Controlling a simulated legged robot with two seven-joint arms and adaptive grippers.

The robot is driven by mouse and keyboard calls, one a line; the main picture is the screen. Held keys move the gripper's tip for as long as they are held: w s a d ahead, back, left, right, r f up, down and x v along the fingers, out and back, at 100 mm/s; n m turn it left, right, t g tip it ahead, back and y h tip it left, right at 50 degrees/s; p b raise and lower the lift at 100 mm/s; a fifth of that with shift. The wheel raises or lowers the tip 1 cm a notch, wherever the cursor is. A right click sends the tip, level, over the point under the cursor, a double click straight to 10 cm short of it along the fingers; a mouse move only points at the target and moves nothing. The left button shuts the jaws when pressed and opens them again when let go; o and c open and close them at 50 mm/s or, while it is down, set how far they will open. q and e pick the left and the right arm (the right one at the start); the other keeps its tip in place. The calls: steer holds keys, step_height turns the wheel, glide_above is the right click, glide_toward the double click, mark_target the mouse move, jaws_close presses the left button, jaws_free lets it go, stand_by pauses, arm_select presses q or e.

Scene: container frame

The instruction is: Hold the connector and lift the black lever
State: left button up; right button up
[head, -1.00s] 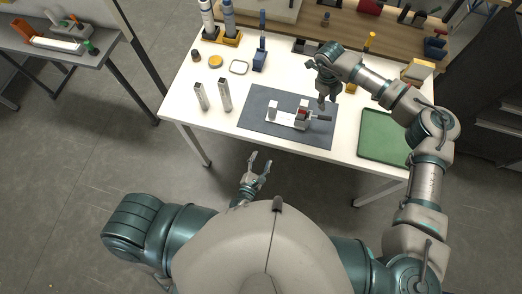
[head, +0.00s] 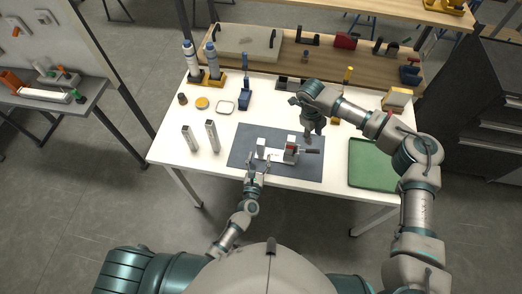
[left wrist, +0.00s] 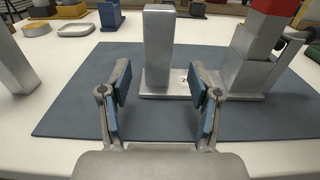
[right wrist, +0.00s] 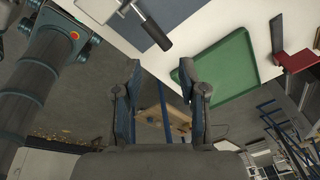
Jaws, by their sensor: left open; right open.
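The connector is a pale metal fixture with a left post (head: 261,147) and a right block (head: 291,156) with red on top, on a grey-blue mat. The black lever (head: 311,151) sticks out rightward from the block. My left gripper (head: 257,163) is open and empty just in front of the post. In the left wrist view the post (left wrist: 157,45) stands ahead, between the open fingers (left wrist: 160,88), with the block (left wrist: 245,60) to its right. My right gripper (head: 313,132) is open behind and above the lever. In the right wrist view the lever's dark handle (right wrist: 156,37) is beyond the open fingers (right wrist: 157,85).
A green tray (head: 373,163) lies at the right of the white table. Two upright metal blocks (head: 212,136) stand left of the mat (head: 240,135). Bottles (head: 211,60), a blue tool holder (head: 244,98) and small dishes (head: 226,107) are at the back left.

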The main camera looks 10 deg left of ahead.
mark_target(261, 151)
arm_select(q)
steer(key=w, duration=0.2)
steer(key=shift+w, duration=1.1)
arm_select(e)
steer(key=shift+a, duration=0.15)
arm_select(q)
jaws_close()
arm_select(e)
jaws_close()
step_height(261, 151, down, 6)
steer(key=s+d+n+y, duration=0.1)
steer(key=d+n+y, duration=0.1)
steer(key=n+y, duration=0.65)
arm_select(q)
steer(key=shift+d, duration=0.1)
arm_select(e)
steer(key=w+d+n+t+y, duration=0.2)
steer(key=d+n+t, duration=0.2)
steer(key=d+n, duration=0.4)
steer(key=d, duration=0.5)
steer(key=shift+d+y, duration=0.35)
steer(key=shift+d, duration=0.05)
